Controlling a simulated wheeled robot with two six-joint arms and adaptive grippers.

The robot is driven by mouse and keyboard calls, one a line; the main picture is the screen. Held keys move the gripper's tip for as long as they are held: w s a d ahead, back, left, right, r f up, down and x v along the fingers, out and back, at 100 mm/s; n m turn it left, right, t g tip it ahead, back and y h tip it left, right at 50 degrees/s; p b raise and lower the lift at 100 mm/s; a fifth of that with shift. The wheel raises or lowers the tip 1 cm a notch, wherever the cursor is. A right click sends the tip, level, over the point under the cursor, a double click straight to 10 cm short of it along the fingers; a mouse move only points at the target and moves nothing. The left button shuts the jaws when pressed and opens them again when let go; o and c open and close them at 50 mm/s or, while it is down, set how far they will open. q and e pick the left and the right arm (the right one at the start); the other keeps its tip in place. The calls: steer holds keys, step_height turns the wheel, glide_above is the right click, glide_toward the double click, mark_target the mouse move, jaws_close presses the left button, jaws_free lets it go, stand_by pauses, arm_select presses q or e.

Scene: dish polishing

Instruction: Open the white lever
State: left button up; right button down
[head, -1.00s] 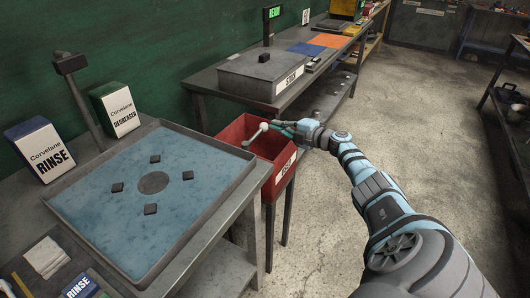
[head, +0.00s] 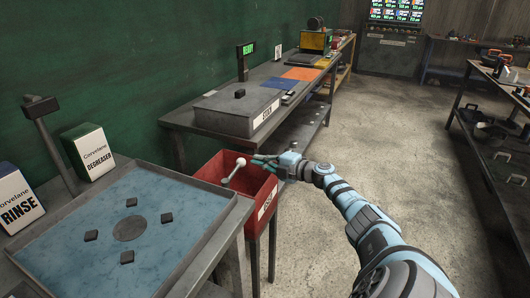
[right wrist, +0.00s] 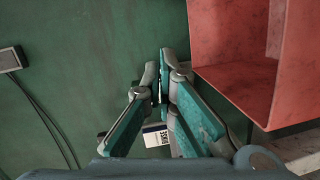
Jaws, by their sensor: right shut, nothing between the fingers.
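The white lever (head: 233,172), a pale rod with a ball at its upper end, slants over the red bin (head: 263,180) in the head view. My right gripper (head: 258,159) is shut and empty, its fingertips close to the right of the lever's ball. I cannot tell whether they touch it. In the right wrist view my teal gripper fingers (right wrist: 160,64) are together, with the red bin (right wrist: 238,85) at the upper right. I cannot make out the lever there. My left gripper is not in view.
A table with a blue-topped tray (head: 180,189) stands left of the bin. A grey box (head: 238,110) sits on the bench behind it. The green wall (head: 80,60) is at the left. The concrete floor (head: 370,110) to the right is open.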

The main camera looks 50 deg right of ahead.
steer(key=s, duration=0.5)
steer(key=shift+s+d+r, duration=0.25)
steer(key=shift+s+r, duration=0.05)
steer(key=shift+r, duration=0.1)
steer(key=shift+d, duration=0.15)
